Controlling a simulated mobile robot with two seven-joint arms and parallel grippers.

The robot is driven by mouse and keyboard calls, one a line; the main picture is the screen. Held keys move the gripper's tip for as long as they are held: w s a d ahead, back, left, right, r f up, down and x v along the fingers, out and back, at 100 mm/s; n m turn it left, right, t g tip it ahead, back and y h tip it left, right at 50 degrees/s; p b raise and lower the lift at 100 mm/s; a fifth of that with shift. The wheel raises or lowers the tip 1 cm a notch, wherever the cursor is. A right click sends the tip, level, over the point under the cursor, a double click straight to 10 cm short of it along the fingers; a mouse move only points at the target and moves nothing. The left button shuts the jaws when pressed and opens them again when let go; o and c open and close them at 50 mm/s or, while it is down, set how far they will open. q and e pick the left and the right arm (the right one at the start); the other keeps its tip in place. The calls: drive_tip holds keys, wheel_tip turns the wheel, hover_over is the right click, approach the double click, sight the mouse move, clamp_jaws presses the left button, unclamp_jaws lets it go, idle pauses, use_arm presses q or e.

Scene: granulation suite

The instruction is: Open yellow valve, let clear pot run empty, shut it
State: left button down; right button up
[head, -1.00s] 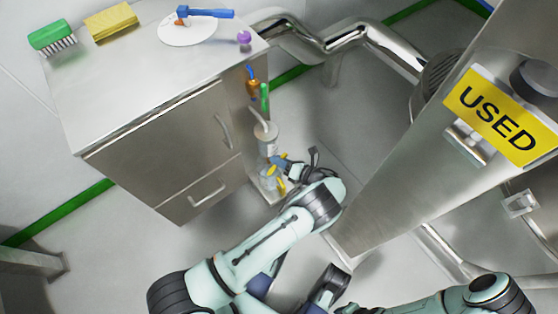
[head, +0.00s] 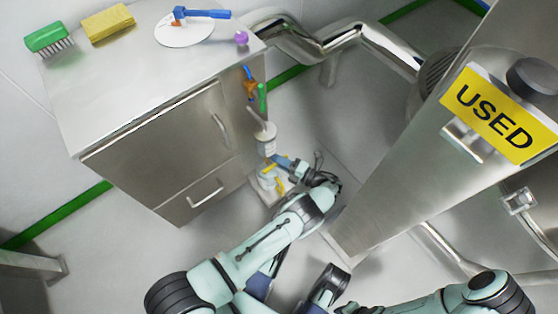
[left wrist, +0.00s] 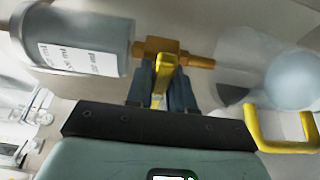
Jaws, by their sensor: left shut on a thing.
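The clear pot (head: 266,144) is mounted low at the side of the steel cabinet. In the left wrist view it is a greyish cylinder with a white label (left wrist: 78,58); its contents cannot be made out. A brass valve body (left wrist: 188,57) adjoins its end. My left gripper (left wrist: 163,88) is shut on the yellow valve handle (left wrist: 164,67), with its blue fingers on both sides. In the head view my left gripper (head: 280,161) reaches the valve from the right. Whether the valve is open cannot be told. My right arm shows at lower right; its fingers cannot be made out.
A yellow handle (left wrist: 282,146) and a pale rounded vessel (left wrist: 292,80) are close by at right in the wrist view. The steel cabinet (head: 165,150) stands left, and a large steel housing with a USED sign (head: 497,114) stands right.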

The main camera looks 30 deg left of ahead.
idle(0.3)
use_arm(q)
drive_tip(key=c, duration=1)
unclamp_jaws()
